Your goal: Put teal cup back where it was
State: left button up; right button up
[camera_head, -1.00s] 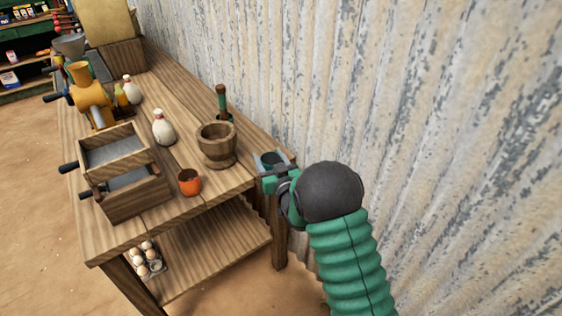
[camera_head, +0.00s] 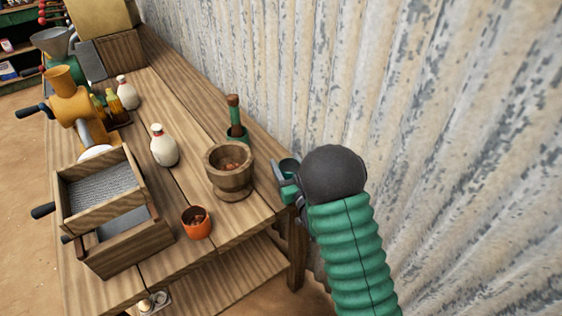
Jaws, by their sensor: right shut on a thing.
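The teal cup (camera_head: 289,167) is at the right end of the wooden table, close to the metal wall. Only part of its rim and side shows. My right gripper (camera_head: 287,183) is shut on it, with the dark wrist and green arm coming from the lower right and hiding part of both. The cup is at about the table's right edge; I cannot tell whether it touches the top. My left gripper is not in view.
A wooden mortar (camera_head: 230,181) with brown bits stands left of the cup, a green holder with a wooden handle (camera_head: 236,132) behind it. An orange cup (camera_head: 196,224), white bottle (camera_head: 164,148) and wooden box (camera_head: 102,190) stand further left. The corrugated wall (camera_head: 440,110) is close on the right.

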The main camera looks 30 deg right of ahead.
jog(key=shift+w+a+f, duration=0.1)
jog(key=shift+a+f, duration=0.1)
jog(key=shift+s+r, duration=0.25)
jog(key=shift+s, duration=0.1)
jog(key=shift+f, duration=0.15)
jog(key=o, duration=1.2)
jog(key=shift+d, duration=0.1)
jog(key=shift+c, duration=0.2)
jog(key=shift+o, duration=1.4)
jog(key=shift+w+d+f, duration=0.1)
jog(key=shift+w+f, duration=0.05)
